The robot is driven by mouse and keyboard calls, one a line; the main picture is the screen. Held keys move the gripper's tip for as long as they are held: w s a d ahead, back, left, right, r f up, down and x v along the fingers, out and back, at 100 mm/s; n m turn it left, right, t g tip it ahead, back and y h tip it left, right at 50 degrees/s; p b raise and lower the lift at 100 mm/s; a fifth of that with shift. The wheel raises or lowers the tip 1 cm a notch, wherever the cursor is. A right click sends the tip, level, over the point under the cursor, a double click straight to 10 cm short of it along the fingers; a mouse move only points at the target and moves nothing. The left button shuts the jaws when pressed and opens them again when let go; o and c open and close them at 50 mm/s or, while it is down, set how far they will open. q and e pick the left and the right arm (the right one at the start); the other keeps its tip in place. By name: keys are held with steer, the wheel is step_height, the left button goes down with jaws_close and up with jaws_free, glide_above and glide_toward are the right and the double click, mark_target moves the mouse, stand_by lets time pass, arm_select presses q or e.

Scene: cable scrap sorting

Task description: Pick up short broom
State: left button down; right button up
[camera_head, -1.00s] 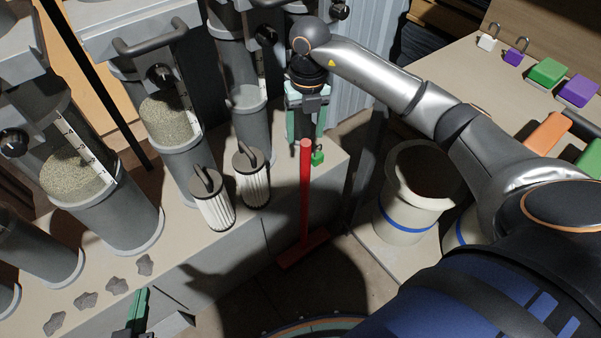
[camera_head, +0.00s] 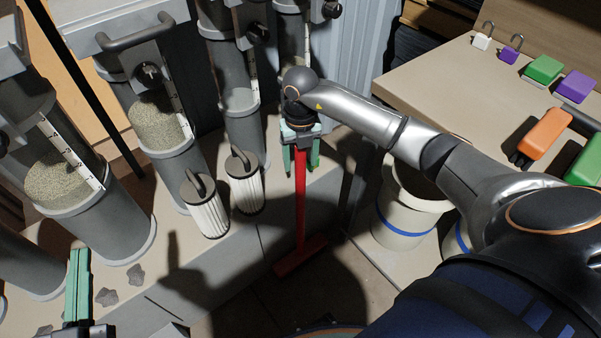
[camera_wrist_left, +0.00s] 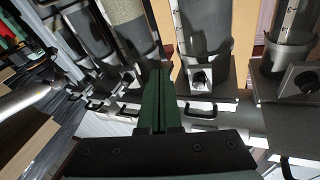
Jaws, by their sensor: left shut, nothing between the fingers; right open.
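The short broom (camera_head: 300,210) is red and stands upright in the head view, its wide head low on the floor and its handle pointing up. My right gripper (camera_head: 301,166) is open at the top of the handle. Its green fingers show on either side of the red shaft, and the handle's top end is hidden by the gripper. I cannot tell whether the fingers touch it. My left gripper (camera_head: 80,258) is shut and empty at the lower left; its closed green fingers also show in the left wrist view (camera_wrist_left: 161,100).
Two white pleated filters (camera_head: 206,208) stand on the ledge left of the broom. Clear tubes with granules (camera_head: 65,175) stand behind. A pale bucket with a blue band (camera_head: 405,220) is to the right. The table (camera_head: 440,75) holds padlocks and coloured blocks.

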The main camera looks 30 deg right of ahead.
steer(key=shift+f, duration=1.15)
arm_select(q)
steer(key=r, duration=0.1)
steer(key=r+t, duration=0.1)
steer(key=r+m+h, duration=0.1)
steer(key=shift+s+d+r, duration=0.1)
steer(key=shift+s+r, duration=0.15)
steer(key=shift+s, duration=0.05)
arm_select(e)
jaws_close()
steer(key=shift+r, duration=0.1)
